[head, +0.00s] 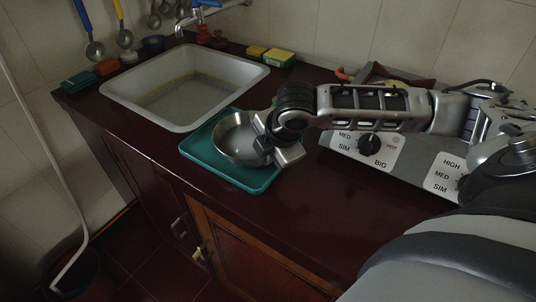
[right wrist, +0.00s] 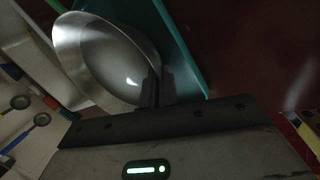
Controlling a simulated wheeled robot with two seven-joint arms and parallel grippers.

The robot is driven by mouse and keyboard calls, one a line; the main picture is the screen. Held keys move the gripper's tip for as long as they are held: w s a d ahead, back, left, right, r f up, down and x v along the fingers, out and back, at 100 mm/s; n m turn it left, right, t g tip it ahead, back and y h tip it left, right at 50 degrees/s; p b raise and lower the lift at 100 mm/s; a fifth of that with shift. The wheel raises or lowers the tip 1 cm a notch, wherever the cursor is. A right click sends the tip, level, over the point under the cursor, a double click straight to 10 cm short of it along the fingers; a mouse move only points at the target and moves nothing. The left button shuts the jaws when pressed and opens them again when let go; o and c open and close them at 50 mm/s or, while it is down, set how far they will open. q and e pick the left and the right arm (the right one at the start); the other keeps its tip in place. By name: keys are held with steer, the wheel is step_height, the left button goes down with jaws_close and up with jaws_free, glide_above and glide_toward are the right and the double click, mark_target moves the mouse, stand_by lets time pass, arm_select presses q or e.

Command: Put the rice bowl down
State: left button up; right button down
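The rice bowl (head: 232,147) is a shiny round metal bowl, seemingly empty. It is over the teal tray (head: 203,160) on the dark red counter, roughly level. I cannot tell whether its base touches the tray. My right gripper (head: 266,143) is at the bowl's right side, with its fingers shut on the rim. In the right wrist view the bowl (right wrist: 108,62) fills the upper left, and the dark fingers (right wrist: 157,88) pinch its near edge. The teal tray (right wrist: 190,50) shows behind it. My left gripper is not in view.
A sink (head: 185,92) is behind and left of the tray. A stove with dials (head: 370,145) stands to the right, under my right arm. Sponges (head: 278,56) lie by the wall. The counter in front of the stove (head: 310,210) is clear.

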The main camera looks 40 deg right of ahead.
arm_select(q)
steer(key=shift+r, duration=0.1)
arm_select(e)
steer(key=c, duration=1.7)
jaws_free()
steer(key=shift+f, duration=0.1)
steer(key=shift+s+r, duration=0.1)
steer(key=shift+r, duration=0.3)
arm_select(q)
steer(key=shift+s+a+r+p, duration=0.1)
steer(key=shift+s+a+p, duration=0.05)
steer(key=shift+p, duration=0.55)
arm_select(e)
steer(key=v, duration=1.1)
steer(key=shift+s+r, duration=0.15)
steer(key=shift+r, duration=0.1)
